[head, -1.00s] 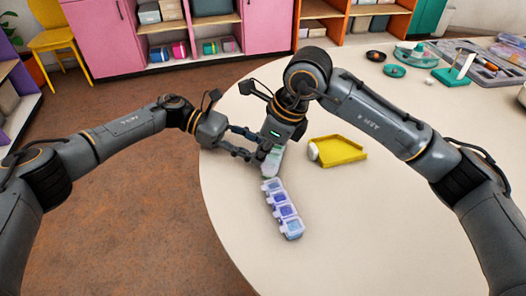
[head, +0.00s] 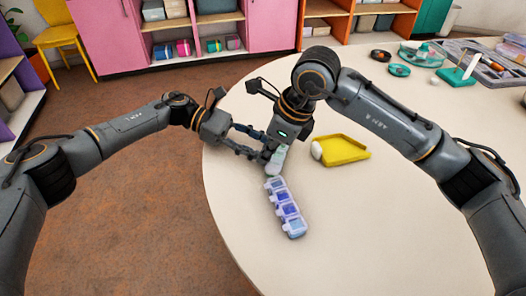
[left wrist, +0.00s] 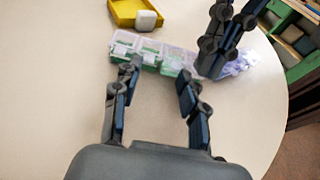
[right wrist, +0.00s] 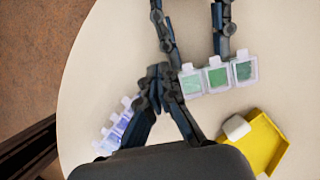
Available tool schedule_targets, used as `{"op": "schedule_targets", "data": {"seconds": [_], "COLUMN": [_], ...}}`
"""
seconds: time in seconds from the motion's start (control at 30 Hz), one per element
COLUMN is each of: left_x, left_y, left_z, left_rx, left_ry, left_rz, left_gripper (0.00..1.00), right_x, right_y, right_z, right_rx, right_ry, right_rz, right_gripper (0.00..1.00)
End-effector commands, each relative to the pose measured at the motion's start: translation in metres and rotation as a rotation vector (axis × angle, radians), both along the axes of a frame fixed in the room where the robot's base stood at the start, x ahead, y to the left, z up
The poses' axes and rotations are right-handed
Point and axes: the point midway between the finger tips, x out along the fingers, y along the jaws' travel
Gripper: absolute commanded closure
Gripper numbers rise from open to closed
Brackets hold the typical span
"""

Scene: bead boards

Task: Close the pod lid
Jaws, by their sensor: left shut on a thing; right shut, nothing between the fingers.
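A strip of small pods with clear lids lies near the left edge of the table. Its blue and purple pods (head: 288,208) show in front in the head view. Its green pods (right wrist: 217,76) show best in the right wrist view, with pale tabs on their lids. My left gripper (left wrist: 157,78) is shut on the pod strip at its green part. My right gripper (right wrist: 162,78) is shut and empty, its fingertips right over the strip between the green and the blue pods. The fingers hide part of the strip there. I cannot tell which lid stands open.
A yellow tray (head: 345,150) with a white rounded piece (head: 317,150) at its corner lies right of the strip. Teal dishes (head: 399,70) and a sorting case (head: 485,65) are at the back right. The table's front middle is clear.

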Motion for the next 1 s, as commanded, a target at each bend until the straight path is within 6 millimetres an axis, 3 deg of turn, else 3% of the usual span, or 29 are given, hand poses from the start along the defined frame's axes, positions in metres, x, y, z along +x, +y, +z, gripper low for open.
{"op": "schedule_targets", "data": {"seconds": [0.37, 0.8, 1.0], "left_x": [0.0, 0.0, 0.0], "left_y": [0.0, 0.0, 0.0], "left_z": [0.0, 0.0, 0.0], "left_rx": [0.001, 0.001, 0.001], "left_ry": [-0.001, -0.001, -0.001], "left_rz": [0.001, 0.001, 0.001], "left_gripper": [0.72, 0.73, 0.73], "right_x": [-0.002, -0.001, -0.001], "right_y": [-0.008, -0.007, -0.007], "right_z": [0.013, 0.106, 0.134], "right_rx": [0.001, 0.0, 0.0], "right_ry": [-0.003, -0.003, -0.001], "right_rz": [0.0, -0.002, -0.003], "right_gripper": [1.0, 1.0, 1.0]}}
